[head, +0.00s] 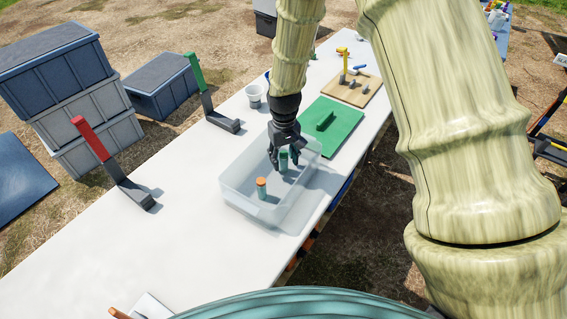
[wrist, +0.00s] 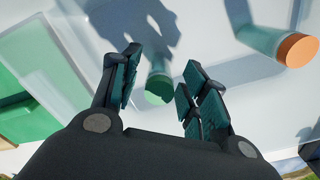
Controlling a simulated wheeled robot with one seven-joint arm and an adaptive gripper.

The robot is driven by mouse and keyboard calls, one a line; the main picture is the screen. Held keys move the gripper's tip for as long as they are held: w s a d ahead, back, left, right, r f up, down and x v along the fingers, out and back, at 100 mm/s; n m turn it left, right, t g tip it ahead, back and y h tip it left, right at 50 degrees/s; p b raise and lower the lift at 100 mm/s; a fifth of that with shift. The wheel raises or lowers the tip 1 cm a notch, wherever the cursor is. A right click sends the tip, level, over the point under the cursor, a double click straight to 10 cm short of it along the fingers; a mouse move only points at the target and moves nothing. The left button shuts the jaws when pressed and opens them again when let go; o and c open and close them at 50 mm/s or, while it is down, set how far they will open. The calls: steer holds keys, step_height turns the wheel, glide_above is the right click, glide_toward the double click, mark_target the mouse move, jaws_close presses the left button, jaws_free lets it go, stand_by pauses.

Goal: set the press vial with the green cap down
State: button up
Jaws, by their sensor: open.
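The vial with the green cap (head: 284,162) stands in a clear plastic bin (head: 238,201) on the white table. In the wrist view its green cap (wrist: 157,97) shows between my fingers, with its teal body beyond. My gripper (head: 286,165) points down into the bin, with its fingers on either side of this vial. The fingers (wrist: 163,68) are open, with a visible gap between the cap and each pad. A vial with an orange cap (head: 261,188) stands in the same bin, to the left of my gripper. It also shows in the wrist view (wrist: 268,42).
A green board (head: 340,116) lies beyond the bin, then a wooden board (head: 368,92) with small items. A white cup (head: 254,95), a green-handled stand (head: 196,75) and a red-handled stand (head: 92,140) are on the table. The near left table is mostly clear.

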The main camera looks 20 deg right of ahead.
mark_target(284, 155)
step_height(284, 155, up, 9)
steer(key=shift+r+b, duration=0.15)
steer(key=shift+b, duration=0.4)
